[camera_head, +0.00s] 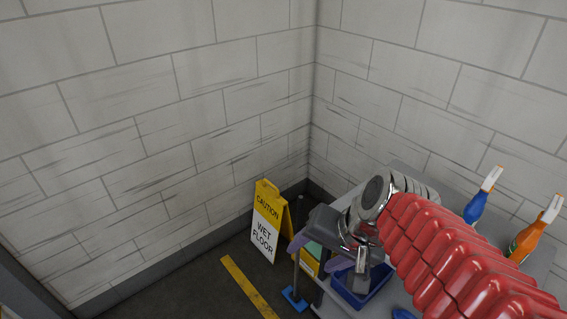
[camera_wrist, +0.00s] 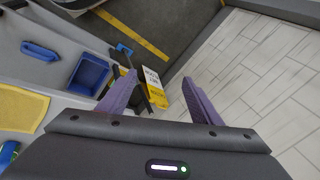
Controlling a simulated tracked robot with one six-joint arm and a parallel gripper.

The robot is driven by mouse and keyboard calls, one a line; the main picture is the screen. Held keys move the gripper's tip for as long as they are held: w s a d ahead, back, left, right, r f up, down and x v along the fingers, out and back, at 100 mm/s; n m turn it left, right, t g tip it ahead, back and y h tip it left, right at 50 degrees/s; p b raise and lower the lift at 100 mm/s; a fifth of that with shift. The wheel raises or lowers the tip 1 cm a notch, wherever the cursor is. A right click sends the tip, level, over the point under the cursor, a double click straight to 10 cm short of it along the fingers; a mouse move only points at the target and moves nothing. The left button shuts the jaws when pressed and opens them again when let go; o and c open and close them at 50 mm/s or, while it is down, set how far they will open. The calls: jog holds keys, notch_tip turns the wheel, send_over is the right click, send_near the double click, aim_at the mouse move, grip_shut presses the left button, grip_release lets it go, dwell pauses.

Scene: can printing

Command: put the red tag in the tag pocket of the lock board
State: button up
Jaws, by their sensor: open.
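I see neither a red tag nor a lock board with a tag pocket in either view. My gripper (camera_head: 312,256) is at the lower right of the head view, at the end of my red-sleeved arm, over the left end of a grey cart. In the wrist view my gripper (camera_wrist: 160,80) shows two purple fingers spread wide apart, with nothing held between them. The wet floor sign shows behind the gap between them.
A yellow and white wet floor sign (camera_head: 268,222) stands near the wall corner. The grey cart (camera_head: 408,172) carries a blue tray (camera_wrist: 88,74), a yellow cloth (camera_wrist: 22,107), a blue spray bottle (camera_head: 477,205) and an orange one (camera_head: 527,241). Floor lies open left of the sign.

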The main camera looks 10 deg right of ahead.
jog(key=r+n+h, duration=0.1)
jog(key=n, duration=0.1)
jog(key=s+r+n+h, duration=0.1)
jog(key=n, duration=0.1)
jog(key=s+d+r+n+t, duration=0.1)
jog(key=r+n, duration=0.1)
jog(key=shift+s+h, duration=0.25)
jog(key=shift+h, duration=0.15)
jog(key=shift+o, duration=0.3)
jog(key=shift+f, duration=0.1)
